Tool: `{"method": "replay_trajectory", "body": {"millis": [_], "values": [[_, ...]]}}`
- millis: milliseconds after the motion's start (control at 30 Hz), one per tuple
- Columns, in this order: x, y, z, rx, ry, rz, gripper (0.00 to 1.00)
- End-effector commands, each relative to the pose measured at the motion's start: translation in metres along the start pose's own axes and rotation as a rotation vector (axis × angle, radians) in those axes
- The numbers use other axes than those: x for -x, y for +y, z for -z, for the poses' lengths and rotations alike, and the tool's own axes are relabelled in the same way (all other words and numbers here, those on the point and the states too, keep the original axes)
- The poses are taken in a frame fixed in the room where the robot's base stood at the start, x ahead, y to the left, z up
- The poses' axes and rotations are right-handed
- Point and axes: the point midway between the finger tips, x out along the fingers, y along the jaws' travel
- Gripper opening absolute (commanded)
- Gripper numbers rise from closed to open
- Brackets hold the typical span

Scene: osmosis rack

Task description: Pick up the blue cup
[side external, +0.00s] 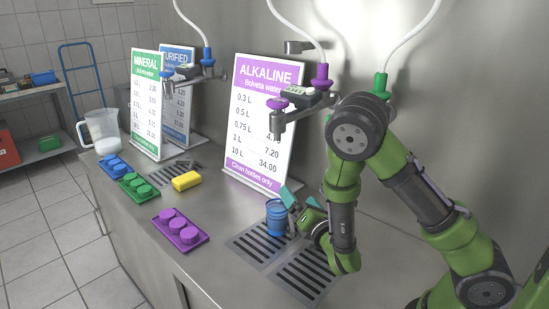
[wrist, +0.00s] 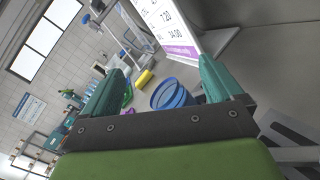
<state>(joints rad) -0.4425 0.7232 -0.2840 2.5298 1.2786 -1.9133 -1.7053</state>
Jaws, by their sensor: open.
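The blue cup (side external: 276,217) stands upright on the metal counter at the edge of a drain grate, below the alkaline sign. In the wrist view the blue cup (wrist: 170,94) shows between the two teal fingers, nearer the right one, with its round open rim toward me. My gripper (side external: 290,201) is at the cup's right side, with its teal fingers near the rim. In the wrist view my gripper (wrist: 162,82) is open, with a finger on each side of the cup. I cannot tell whether a finger touches it.
Drain grates (side external: 300,275) lie under and before the cup. The alkaline sign (side external: 262,120) stands behind, with a purple tap (side external: 277,122) above. A purple tray (side external: 180,229), a yellow sponge (side external: 186,181), green and blue trays and a clear pitcher (side external: 103,130) sit to the left.

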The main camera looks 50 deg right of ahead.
Motion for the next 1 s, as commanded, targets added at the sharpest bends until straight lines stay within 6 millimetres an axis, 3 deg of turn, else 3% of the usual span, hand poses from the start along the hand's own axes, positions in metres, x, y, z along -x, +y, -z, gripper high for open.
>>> {"method": "replay_trajectory", "body": {"millis": [100, 233, 467, 1000], "values": [[0.004, 0.01, 0.029, 0.41, 0.022, -0.101, 0.93], [0.003, 0.001, 0.055, 0.601, 0.058, -0.122, 0.93], [-0.006, -0.007, 0.068, 0.658, 0.08, -0.115, 0.93], [-0.071, -0.002, 0.075, 0.653, 0.08, -0.113, 0.93]]}}
